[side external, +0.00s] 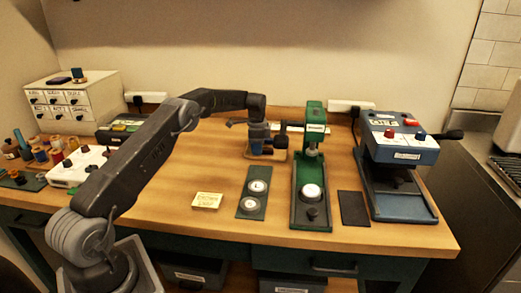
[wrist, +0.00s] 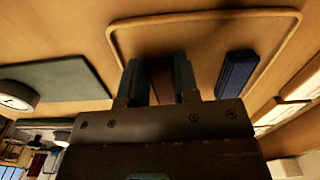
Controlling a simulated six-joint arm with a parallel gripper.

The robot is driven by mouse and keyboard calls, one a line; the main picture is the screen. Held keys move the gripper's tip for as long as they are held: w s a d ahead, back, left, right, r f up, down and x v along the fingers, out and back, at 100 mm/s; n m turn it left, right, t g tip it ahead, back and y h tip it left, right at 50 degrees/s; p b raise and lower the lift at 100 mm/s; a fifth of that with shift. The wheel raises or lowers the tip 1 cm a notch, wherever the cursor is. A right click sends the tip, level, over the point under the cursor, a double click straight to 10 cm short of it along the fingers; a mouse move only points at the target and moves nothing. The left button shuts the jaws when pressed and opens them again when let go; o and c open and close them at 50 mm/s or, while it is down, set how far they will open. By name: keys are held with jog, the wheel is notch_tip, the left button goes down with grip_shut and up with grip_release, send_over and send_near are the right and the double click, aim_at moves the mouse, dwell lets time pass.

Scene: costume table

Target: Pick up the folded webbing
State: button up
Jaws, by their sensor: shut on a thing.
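My gripper (wrist: 160,80) points down over a shallow wood-rimmed tray (wrist: 205,16), its fingers shut on a reddish-brown strip (wrist: 161,84) that looks like the folded webbing. Most of the strip is hidden between the fingers and behind the gripper body. A dark blue strip (wrist: 237,72) lies in the tray just to the right, apart from the fingers. In the side view my gripper (side external: 258,146) is low at the tray (side external: 266,157), behind the green mat. I cannot tell whether the strip is clear of the tray floor.
A dark green mat (side external: 246,210) with two round pieces lies in front of the tray. A green press (side external: 311,190) and a blue-and-white machine (side external: 400,150) stand to the right. A yellow note pad (side external: 207,201) lies front left. The table's middle left is clear.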

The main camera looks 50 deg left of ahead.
jog(key=shift+r, duration=0.55)
jog(key=r, duration=0.3)
jog(key=shift+s+a+r, duration=0.15)
jog(key=shift+s+a, duration=0.05)
jog(key=s+a+r, duration=0.6)
jog(key=s, duration=0.2)
jog(key=s+d+r+n, duration=0.25)
jog(key=d+r, duration=0.25)
jog(key=d, duration=0.5)
jog(key=s+d+r+n, duration=0.2)
jog(key=d+r+n, duration=0.15)
jog(key=d, duration=0.75)
jog(key=s+d+r+n, duration=0.2)
jog(key=d+r, duration=0.3)
jog(key=d, duration=0.5)
jog(key=w+d+f+n, duration=0.2)
jog(key=w+f, duration=0.1)
jog(key=f, duration=0.1)
jog(key=w+d+f+n, duration=0.2)
jog(key=w+f, duration=0.1)
jog(key=f, duration=0.2)
jog(key=w+d+f+n, duration=0.2)
jog(key=w+f, duration=0.1)
jog(key=f, duration=0.1)
jog(key=shift+w+d+f+n, duration=0.2)
jog(key=shift+w+d+n, duration=0.1)
jog(key=shift+d+n, duration=0.1)
jog(key=shift+f, duration=2.75)
